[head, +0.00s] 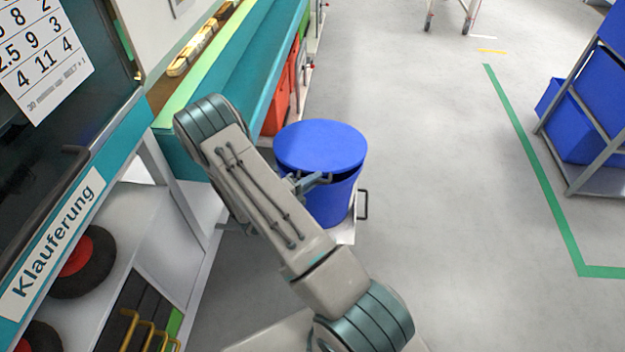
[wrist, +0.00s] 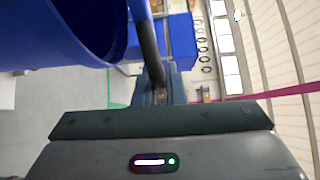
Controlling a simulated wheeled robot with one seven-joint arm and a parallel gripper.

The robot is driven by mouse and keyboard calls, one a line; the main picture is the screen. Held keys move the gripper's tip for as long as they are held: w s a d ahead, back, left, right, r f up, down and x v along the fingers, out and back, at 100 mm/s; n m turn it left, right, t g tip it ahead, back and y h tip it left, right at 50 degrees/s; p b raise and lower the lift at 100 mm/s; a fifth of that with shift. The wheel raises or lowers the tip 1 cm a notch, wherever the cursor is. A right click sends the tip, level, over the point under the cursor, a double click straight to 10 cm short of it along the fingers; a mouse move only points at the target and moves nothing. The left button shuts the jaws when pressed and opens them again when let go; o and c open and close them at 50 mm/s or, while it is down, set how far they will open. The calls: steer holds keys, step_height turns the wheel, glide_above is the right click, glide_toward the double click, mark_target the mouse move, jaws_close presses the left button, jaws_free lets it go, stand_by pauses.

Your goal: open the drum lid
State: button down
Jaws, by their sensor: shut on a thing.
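My gripper (head: 312,182) is at the near side of the drum, just under the lid's edge. In the wrist view, my gripper (wrist: 161,92) is shut on a dark handle bar (wrist: 148,45) beside a large curved blue surface (wrist: 60,30). My arm hides part of the drum's left side.
The teal bench (head: 240,60) runs along the left, with red bins (head: 278,105) under it. A rack with blue bins (head: 580,120) stands at the right. The floor between is clear.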

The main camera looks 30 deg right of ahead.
step_height(320, 180, up, 8)
steer(key=w+d+p, duration=0.1)
steer(key=w+p, duration=0.1)
steer(key=p, duration=0.4)
steer(key=shift+d+n+y+p, duration=0.2)
steer(key=shift+n+y+p, duration=0.1)
steer(key=shift+n+y, duration=0.1)
steer(key=shift+f, duration=0.1)
steer(key=c, duration=1.5)
jaws_free()
